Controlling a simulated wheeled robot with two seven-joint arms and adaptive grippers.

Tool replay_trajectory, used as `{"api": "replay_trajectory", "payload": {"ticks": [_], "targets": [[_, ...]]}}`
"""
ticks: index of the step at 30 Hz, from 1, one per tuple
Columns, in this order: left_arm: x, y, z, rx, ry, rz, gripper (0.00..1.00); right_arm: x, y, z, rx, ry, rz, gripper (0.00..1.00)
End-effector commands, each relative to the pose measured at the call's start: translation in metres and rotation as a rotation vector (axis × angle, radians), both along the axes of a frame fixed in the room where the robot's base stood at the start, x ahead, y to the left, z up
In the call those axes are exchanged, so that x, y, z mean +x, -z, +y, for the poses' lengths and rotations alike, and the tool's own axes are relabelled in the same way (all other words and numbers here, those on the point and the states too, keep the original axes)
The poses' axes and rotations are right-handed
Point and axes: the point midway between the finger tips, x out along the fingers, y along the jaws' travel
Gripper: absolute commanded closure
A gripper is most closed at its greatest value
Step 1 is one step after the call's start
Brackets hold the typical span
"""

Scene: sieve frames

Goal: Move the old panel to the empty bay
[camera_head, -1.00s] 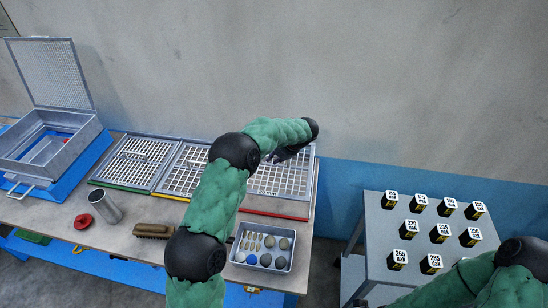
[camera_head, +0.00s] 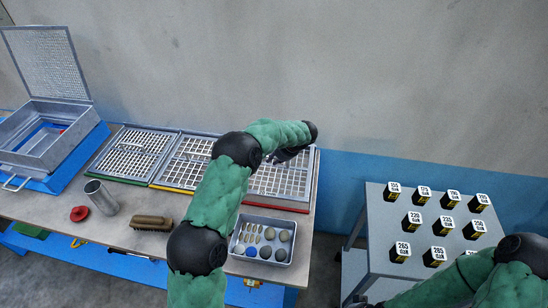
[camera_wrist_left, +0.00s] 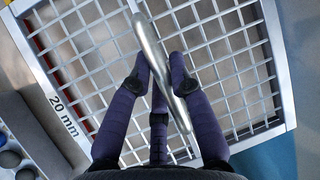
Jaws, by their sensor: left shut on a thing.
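Three mesh panels lie in a row on the bench. The right one, with a red front edge, is the panel (camera_head: 283,183) under my left gripper (camera_head: 290,155). In the left wrist view this grid panel (camera_wrist_left: 62,100) carries the mark "20 mm". The fingers of my left gripper (camera_wrist_left: 159,70) are shut on its slanted silver handle (camera_wrist_left: 147,32). I cannot tell whether the panel is raised. The middle panel (camera_head: 185,165), with a yellow edge, is partly behind my arm. The left panel (camera_head: 133,155) has a green edge. Which bay is empty is unclear.
An open metal box (camera_head: 38,160) with a raised mesh lid (camera_head: 47,65) stands at the far left. A steel cup (camera_head: 101,197), a red object (camera_head: 79,213), a brush (camera_head: 151,223) and a sample tray (camera_head: 262,240) lie in front. A grey table (camera_head: 380,235) at right holds several labelled blocks.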

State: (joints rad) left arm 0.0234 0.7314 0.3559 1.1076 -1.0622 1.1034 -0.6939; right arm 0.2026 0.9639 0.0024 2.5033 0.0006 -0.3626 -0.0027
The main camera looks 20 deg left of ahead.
Motion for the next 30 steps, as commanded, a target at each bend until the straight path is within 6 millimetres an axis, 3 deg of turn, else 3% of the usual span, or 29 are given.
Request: {"api": "replay_trajectory", "payload": {"ticks": [15, 27, 28, 30], "targets": [[0.001, 0.033, 0.001, 0.001, -0.002, -0.003, 1.0, 0.0, 0.02, 0.0, 0.0, 0.0, 0.0, 1.0], [0.001, 0.035, 0.001, 0.001, -0.001, -0.004, 1.0, 0.0, 0.021, 0.0, 0.0, 0.0, 0.0, 1.0], [0.001, 0.035, 0.001, 0.001, -0.001, -0.004, 0.71, 0.0, 0.021, 0.0, 0.0, 0.0, 0.0, 1.0], [0.001, 0.035, 0.001, 0.001, -0.001, -0.004, 0.52, 0.0, 0.021, 0.0, 0.0, 0.0, 0.0, 1.0]]}}
